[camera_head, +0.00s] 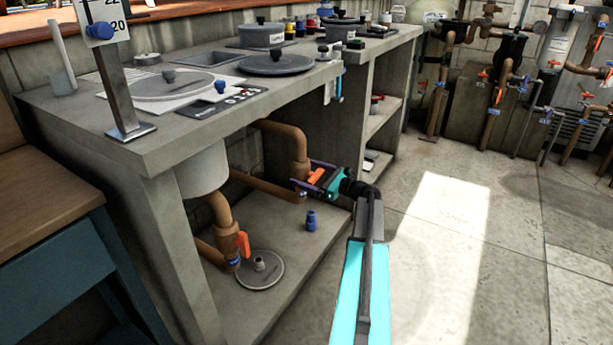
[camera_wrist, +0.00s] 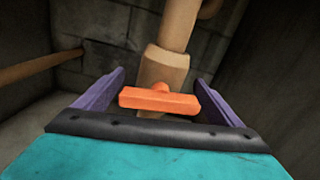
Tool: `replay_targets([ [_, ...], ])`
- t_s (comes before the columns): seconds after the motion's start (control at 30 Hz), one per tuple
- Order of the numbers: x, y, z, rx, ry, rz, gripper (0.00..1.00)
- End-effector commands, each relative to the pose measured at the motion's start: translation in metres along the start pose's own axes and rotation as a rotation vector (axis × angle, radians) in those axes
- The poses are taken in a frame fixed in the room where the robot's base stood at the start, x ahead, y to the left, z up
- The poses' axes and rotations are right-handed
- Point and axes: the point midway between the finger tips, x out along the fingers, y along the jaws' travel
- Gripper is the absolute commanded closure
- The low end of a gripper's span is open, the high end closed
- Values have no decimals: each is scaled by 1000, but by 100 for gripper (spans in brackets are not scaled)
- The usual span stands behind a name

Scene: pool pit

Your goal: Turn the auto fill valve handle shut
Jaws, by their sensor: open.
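An orange valve handle (camera_wrist: 160,100) sits on a brown pipe fitting (camera_wrist: 163,66) under the counter. In the wrist view it lies crosswise to the pipe, slightly tilted, between my gripper's two purple fingers. My gripper (camera_wrist: 165,98) is open, with a gap visible on each side of the handle. In the head view the handle (camera_head: 315,176) shows at my gripper (camera_head: 314,177), partly covered by it. A second orange handle (camera_head: 243,244) is on the lower left pipe valve, lying roughly along its pipe. No label tells which one is the auto fill valve.
A concrete counter (camera_head: 130,160) overhangs the pipes. A blue fitting (camera_head: 310,220) and a round grey lid (camera_head: 260,270) lie on the lower slab. The floor at right (camera_head: 450,220) is clear.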

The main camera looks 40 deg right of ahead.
Motion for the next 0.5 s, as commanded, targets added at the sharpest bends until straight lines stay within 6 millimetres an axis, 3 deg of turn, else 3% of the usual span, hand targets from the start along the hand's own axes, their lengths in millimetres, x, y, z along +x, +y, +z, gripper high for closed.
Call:
replay_targets([
  [0.17, 0, 0, 0, 0, 0, 0, 11],
  [0.43, 0, 1, 0, 0, 0, 1, 52],
  [0.5, 0, 1, 0, 0, 0, 2, 52],
])
